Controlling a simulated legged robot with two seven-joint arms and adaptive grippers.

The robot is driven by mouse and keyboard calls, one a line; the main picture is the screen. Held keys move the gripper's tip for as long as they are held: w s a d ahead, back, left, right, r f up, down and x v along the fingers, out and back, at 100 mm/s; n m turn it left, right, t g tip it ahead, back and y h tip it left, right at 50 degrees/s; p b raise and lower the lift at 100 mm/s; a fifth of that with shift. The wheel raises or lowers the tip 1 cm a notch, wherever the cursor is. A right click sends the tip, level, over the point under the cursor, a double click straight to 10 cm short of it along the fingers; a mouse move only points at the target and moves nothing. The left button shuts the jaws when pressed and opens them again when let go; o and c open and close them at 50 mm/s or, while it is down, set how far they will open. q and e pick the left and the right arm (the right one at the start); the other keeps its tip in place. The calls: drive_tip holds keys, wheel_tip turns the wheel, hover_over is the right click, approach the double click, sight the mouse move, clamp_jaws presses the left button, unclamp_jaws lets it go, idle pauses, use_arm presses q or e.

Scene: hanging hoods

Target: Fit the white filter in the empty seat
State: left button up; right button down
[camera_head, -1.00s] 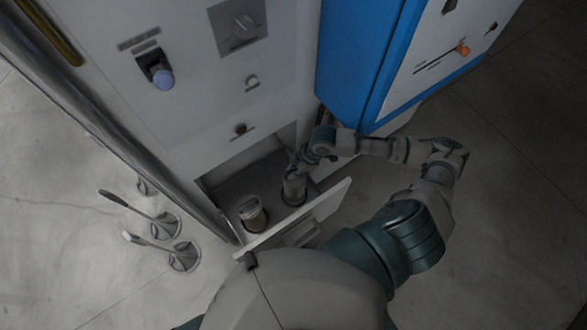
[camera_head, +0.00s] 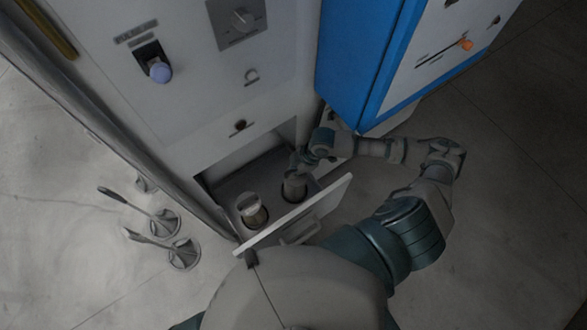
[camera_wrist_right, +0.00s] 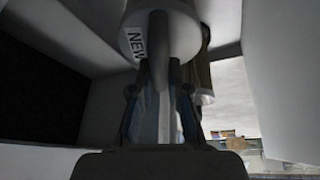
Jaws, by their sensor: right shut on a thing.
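My right gripper (camera_head: 302,162) is over the right-hand hole of the open drawer. In the right wrist view its fingers (camera_wrist_right: 162,85) are shut on the white filter (camera_wrist_right: 183,38), a round white body with a "NEW" label. In the head view the filter (camera_head: 294,188) stands roughly upright in or just above the dark round right-hand seat (camera_head: 284,196). I cannot tell how deep it sits, because the gripper covers its top. A second canister with a pale top (camera_head: 251,211) stands in the left-hand seat. My left gripper is not in view.
The open drawer's front panel (camera_head: 318,208) stands close to my arm. The grey cabinet face (camera_head: 215,90) rises behind the drawer, with a blue cabinet (camera_head: 360,60) to its right. Levers on round bases (camera_head: 165,222) stand on the floor at left.

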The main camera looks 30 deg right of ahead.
drive_tip(key=c, duration=1.1)
unclamp_jaws()
drive_tip(key=v, duration=0.7)
drive_tip(key=shift+d+r, duration=0.1)
drive_tip(key=shift+r, duration=0.1)
